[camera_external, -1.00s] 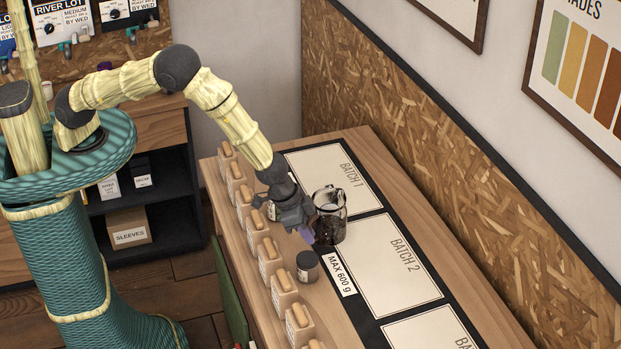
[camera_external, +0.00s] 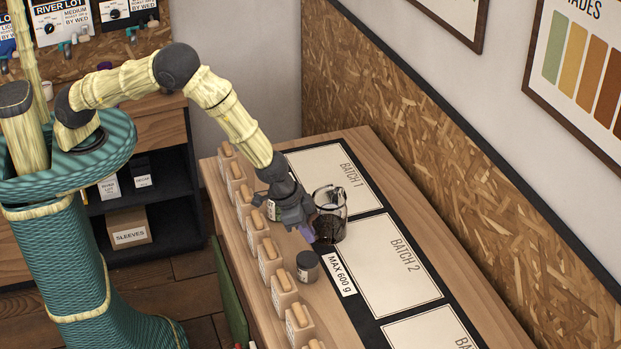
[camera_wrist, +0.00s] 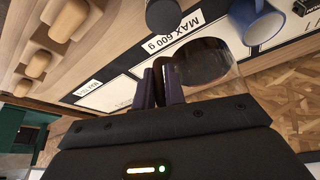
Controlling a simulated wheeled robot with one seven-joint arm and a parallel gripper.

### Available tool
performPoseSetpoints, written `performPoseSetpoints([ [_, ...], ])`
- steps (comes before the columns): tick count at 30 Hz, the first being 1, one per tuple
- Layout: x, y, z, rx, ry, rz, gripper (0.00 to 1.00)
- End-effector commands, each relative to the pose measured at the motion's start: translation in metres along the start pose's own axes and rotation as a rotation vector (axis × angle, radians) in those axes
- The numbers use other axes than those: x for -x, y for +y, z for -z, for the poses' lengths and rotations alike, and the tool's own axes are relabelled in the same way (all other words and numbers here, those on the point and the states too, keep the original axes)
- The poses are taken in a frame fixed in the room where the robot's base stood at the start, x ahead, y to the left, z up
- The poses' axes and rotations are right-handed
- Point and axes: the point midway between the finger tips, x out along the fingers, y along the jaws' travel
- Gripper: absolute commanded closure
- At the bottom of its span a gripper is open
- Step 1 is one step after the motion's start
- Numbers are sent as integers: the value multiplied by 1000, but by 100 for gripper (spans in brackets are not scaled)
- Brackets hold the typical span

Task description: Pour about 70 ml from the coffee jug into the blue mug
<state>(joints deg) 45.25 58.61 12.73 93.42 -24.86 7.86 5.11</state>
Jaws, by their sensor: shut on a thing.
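The coffee jug (camera_external: 333,227) is clear glass with dark coffee low inside. It is at the near edge of the batch mat in the outside view. My gripper (camera_wrist: 163,88) is shut on the jug's dark handle, and the glass body (camera_wrist: 205,62) shows just beyond the fingers in the wrist view. Whether the jug's base touches the table is unclear. The blue mug (camera_wrist: 258,22) is at the upper right of the wrist view, beyond the jug and partly cut off by the frame. I cannot make it out in the outside view.
A small dark lidded jar (camera_external: 307,266) stands near the jug, beside the "MAX 600 g" label (camera_external: 340,275). A row of several wooden blocks (camera_external: 270,258) lines the table's near side. The Batch 2 panel (camera_external: 392,262) is clear. An OSB wall (camera_external: 450,170) borders the table's back.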

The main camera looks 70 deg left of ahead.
Motion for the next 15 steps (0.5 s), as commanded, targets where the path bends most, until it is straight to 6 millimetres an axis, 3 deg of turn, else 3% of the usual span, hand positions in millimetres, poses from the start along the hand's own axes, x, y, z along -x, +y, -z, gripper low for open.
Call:
performPoseSetpoints([
  [3, 17, 0, 8, -1, 5, -1, 100],
  [15, -2, -37, -6, -84, 0, -36, 100],
])
